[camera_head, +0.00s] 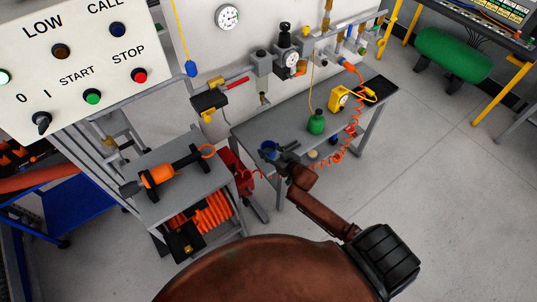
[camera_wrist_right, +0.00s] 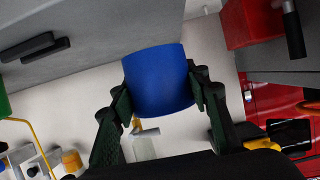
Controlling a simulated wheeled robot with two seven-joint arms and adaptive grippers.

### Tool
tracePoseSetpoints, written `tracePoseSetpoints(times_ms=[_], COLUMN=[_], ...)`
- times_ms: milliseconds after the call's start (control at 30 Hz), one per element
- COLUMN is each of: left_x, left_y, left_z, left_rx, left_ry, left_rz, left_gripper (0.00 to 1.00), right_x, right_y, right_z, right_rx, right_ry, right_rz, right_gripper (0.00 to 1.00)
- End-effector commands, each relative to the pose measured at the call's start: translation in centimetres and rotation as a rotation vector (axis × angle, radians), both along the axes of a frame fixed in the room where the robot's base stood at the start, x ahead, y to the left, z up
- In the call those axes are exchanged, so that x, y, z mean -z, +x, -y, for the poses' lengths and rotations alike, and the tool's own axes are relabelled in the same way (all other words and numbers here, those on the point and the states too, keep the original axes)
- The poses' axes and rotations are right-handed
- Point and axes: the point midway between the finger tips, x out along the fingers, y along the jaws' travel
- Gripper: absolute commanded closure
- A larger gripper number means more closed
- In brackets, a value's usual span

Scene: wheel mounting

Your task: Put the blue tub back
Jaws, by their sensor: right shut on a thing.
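The blue tub (camera_head: 267,147) is held at the tip of my right gripper (camera_head: 280,153), in front of the near left part of the grey workbench in the head view. In the right wrist view, the tub (camera_wrist_right: 158,78) sits between the two dark fingers of the right gripper (camera_wrist_right: 162,98), which touch its sides. The tub's inside is hidden in the wrist view. I cannot tell from these frames how far it is above the bench. My left gripper is not in view.
The grey workbench (camera_head: 262,130) carries a green bottle (camera_head: 316,122) and a yellow device (camera_head: 340,98) with a coiled orange hose. A grey cart (camera_head: 205,182) with an orange tool (camera_head: 158,175) stands left. A red object (camera_head: 232,170) stands between them.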

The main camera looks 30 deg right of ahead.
Motion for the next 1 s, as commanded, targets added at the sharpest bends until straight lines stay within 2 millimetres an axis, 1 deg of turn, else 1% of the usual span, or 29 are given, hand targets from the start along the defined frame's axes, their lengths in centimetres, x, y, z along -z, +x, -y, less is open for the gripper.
tracePoseSetpoints(times_ms=[33, 167, 267, 300, 400, 467, 667, 867, 900, 1000], left_x=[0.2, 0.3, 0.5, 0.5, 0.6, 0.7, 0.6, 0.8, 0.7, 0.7], left_y=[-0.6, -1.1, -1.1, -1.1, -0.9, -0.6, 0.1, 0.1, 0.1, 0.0], left_z=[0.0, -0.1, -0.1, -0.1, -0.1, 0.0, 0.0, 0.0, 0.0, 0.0], left_rx=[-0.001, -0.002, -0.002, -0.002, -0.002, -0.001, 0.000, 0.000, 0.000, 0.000], left_ry=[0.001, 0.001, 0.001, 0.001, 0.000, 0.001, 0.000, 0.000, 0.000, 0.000], left_rz=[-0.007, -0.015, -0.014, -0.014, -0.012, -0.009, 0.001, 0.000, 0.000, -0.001], left_gripper=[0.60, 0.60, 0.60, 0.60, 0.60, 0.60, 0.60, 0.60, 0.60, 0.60], right_x=[0.6, 1.2, 2.1, 2.9, 4.2, 4.6, 4.8, 5.1, 5.1, 5.1], right_y=[0.4, 0.9, 1.4, 1.3, 1.3, 1.3, 1.3, 1.3, 1.3, 1.2], right_z=[0.2, 0.5, 0.8, 0.7, 0.7, 0.7, 0.7, 0.7, 0.7, 0.7], right_rx=[0.000, -0.001, 0.000, 0.000, 0.000, -0.001, -0.002, -0.002, -0.002, -0.002], right_ry=[0.000, 0.000, 0.001, 0.003, 0.002, 0.001, 0.001, 0.001, 0.001, 0.001], right_rz=[0.000, 0.001, -0.001, -0.002, -0.002, -0.001, 0.001, 0.000, 0.000, 0.000], right_gripper=[0.86, 0.86, 0.86, 0.86, 0.86, 0.86, 0.86, 0.86, 0.55, 0.48])
